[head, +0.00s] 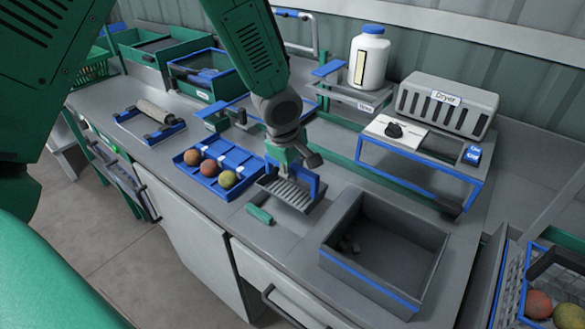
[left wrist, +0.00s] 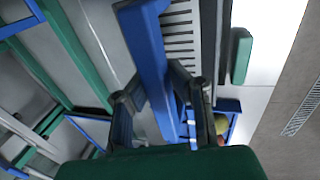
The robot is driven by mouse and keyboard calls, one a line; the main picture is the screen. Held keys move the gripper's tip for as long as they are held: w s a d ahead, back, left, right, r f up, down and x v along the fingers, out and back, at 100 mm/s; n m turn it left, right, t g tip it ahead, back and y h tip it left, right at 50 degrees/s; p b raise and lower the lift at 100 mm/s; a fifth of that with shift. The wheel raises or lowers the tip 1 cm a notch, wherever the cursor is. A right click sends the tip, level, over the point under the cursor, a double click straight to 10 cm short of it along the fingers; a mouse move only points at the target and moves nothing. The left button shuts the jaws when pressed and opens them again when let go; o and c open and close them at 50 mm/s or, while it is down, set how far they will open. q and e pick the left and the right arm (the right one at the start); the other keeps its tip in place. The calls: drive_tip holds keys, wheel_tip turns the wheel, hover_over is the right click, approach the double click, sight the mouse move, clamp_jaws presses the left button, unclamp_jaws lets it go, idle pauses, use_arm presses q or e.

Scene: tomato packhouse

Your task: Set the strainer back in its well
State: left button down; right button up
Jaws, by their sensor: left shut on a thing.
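The strainer (head: 287,193) is a grey slotted plate with an upright blue handle, in the middle of the counter in the head view. Its slots (left wrist: 180,35) and blue handle (left wrist: 150,60) also show in the left wrist view. My left gripper (head: 300,170) is shut on the blue handle, with one finger on each side in the left wrist view (left wrist: 160,95). I cannot tell whether the plate touches the counter. A dark grey open basin (head: 342,219), perhaps the well, is to its right, with small bits on its floor. My right gripper is not in view.
A blue tray (head: 207,180) with several tomatoes stands just left of the strainer. A small green block (head: 259,214) lies in front. Behind are a white bottle (head: 369,60) and a grey dryer (head: 446,105) over a blue-framed stand. Bare counter separates strainer and basin.

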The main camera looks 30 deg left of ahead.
sight(295, 195)
use_arm(q)
drive_tip(key=shift+s+d+f+b, duration=0.1)
drive_tip(key=shift+d+f+b, duration=0.1)
drive_tip(key=shift+f+b, duration=0.55)
drive_tip(key=shift+a+f+b, duration=0.25)
drive_tip(key=shift+f+b, duration=0.3)
drive_tip(key=shift+f, duration=0.65)
drive_tip(key=shift+a+f+b, duration=0.2)
drive_tip(key=shift+f+b, duration=0.35)
drive_tip(key=shift+f, duration=0.6)
drive_tip(key=shift+d, duration=0.15)
drive_tip(key=shift+d+r, duration=0.1)
drive_tip(key=shift+d, duration=0.1)
drive_tip(key=shift+a, duration=0.1)
drive_tip(key=shift+a, duration=0.25)
drive_tip(key=shift+d+p, duration=0.4)
drive_tip(key=shift+a, duration=0.1)
drive_tip(key=shift+f+b, duration=0.3)
drive_tip(key=shift+f, duration=0.35)
